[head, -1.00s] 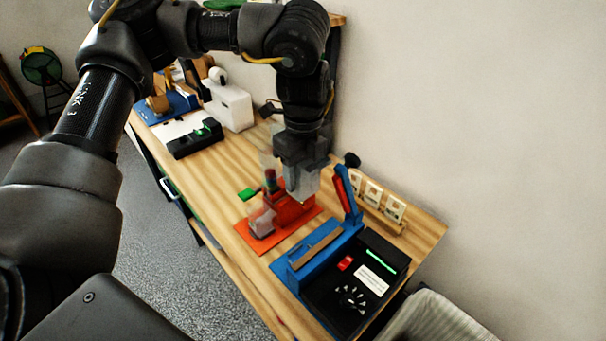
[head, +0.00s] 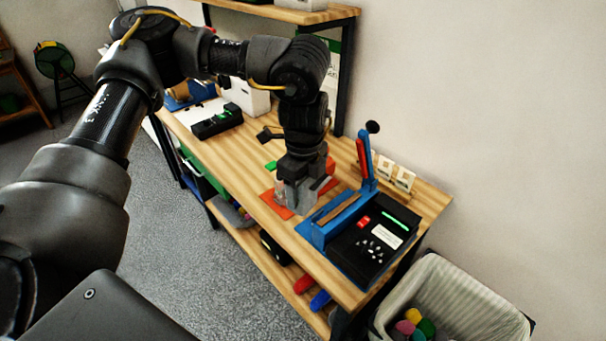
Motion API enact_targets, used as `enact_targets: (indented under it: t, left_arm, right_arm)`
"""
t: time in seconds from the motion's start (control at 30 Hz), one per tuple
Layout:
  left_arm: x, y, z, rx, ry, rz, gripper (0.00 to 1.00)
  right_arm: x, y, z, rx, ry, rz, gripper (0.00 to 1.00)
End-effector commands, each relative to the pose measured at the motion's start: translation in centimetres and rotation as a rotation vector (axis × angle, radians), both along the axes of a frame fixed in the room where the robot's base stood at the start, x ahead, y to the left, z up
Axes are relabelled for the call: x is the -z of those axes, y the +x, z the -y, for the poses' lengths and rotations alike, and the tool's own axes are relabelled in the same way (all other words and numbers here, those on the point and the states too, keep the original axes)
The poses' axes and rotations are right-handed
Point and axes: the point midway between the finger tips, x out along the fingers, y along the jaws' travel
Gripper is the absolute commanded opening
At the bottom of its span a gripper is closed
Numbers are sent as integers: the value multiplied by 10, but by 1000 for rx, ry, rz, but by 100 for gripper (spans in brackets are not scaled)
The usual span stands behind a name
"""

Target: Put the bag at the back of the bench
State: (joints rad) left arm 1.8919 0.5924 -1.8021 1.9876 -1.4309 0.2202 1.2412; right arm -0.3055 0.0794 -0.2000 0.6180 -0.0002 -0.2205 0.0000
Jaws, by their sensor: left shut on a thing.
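The wooden bench (head: 235,165) runs along the wall. I cannot tell whether the bag touches the device or the bench top. My right gripper is not in view.
A blue and black sealer with a raised lever (head: 366,160) stands right of the gripper. Small cards in a wooden holder (head: 394,174) stand behind it. A black scale (head: 217,121) and white box (head: 248,97) stand at left. A lined bin (head: 455,295) is at lower right.

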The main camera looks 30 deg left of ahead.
Motion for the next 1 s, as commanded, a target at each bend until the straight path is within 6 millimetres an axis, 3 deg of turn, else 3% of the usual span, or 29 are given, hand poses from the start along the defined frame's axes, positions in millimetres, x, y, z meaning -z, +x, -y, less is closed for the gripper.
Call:
enact_targets:
  t: [0.27,0.47,0.57,0.73,0.83,1.0]
  left_arm:
    - [61,-10,5,-200,6,-2,34]
    - [117,-29,8,-402,3,0,34]
    - [155,-43,10,-523,1,-1,34]
    - [219,-62,13,-682,-9,3,34]
    - [239,-67,13,-726,-12,5,34]
    - [251,-70,13,-758,-15,6,34]
  right_arm:
    - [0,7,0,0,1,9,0]
    - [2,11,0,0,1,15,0]
    - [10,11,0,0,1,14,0]
    - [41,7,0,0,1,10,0]
    - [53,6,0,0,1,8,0]
    - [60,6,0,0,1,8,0]
